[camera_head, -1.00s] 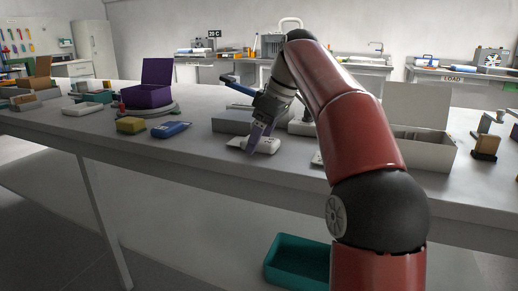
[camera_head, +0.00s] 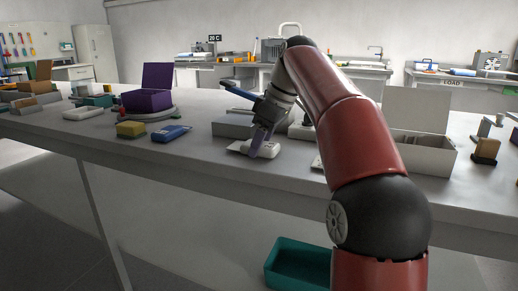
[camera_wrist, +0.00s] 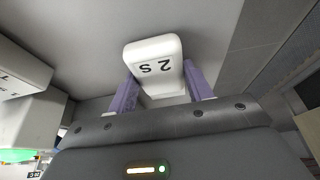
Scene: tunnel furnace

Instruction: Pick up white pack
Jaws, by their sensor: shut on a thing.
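The white pack (camera_wrist: 154,52) sits between the two purple fingers of my gripper (camera_wrist: 160,88) in the wrist view. It has dark marks that read like "S2" upside down. In the head view the white pack (camera_head: 268,150) is low over the table's front part, with my gripper (camera_head: 258,138) shut on it from above. A thin white piece (camera_head: 236,146) shows just left of the pack. I cannot tell whether the pack touches the table.
A grey block (camera_head: 230,128) stands behind my gripper. A blue pack (camera_head: 171,133) and a yellow sponge-like block (camera_head: 130,129) lie to the left. An open white box (camera_head: 425,155) stands to the right. A teal bin (camera_head: 297,268) is below the table.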

